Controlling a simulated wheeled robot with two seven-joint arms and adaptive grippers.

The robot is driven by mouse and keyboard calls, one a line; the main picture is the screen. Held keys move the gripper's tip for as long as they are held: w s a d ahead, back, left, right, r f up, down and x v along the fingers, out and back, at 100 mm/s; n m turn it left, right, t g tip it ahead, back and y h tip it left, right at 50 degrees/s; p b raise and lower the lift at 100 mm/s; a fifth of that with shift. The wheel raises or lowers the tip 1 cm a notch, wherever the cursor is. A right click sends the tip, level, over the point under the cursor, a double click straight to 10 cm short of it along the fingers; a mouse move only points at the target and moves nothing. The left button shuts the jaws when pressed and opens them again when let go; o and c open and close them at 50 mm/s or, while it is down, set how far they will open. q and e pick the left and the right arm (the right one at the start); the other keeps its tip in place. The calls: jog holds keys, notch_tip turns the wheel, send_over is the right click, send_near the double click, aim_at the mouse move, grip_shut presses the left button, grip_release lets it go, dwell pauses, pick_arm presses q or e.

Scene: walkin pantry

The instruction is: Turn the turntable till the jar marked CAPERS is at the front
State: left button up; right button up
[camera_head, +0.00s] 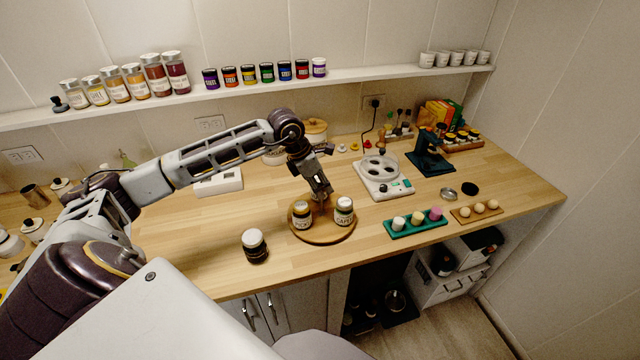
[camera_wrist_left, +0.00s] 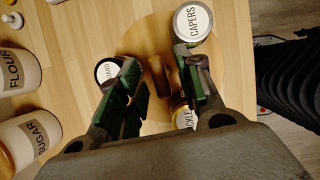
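A round wooden turntable (camera_head: 322,236) stands near the front edge of the counter; its board also shows in the left wrist view (camera_wrist_left: 150,36). The CAPERS jar (camera_head: 344,212) is at its right in the head view, and its lid (camera_wrist_left: 192,22) is at the top in the wrist view. The PICKLE jar (camera_head: 301,217) is at the turntable's left front; its lid (camera_wrist_left: 182,118) is partly hidden by a finger. A third jar (camera_wrist_left: 108,70), its lid ending in "ARD", is partly hidden. My left gripper (camera_head: 320,188) is open above the turntable, its fingers apart either side of a wooden post (camera_wrist_left: 160,75).
A dark jar with a white lid (camera_head: 255,246) stands left of the turntable. A green tray (camera_head: 415,229) and a white scale-like device (camera_head: 382,180) are to the right. FLOUR (camera_wrist_left: 18,72) and SUGAR (camera_wrist_left: 28,140) canisters show in the wrist view.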

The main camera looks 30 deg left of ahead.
pick_arm(q)
jog(key=shift+c, duration=0.4)
grip_shut()
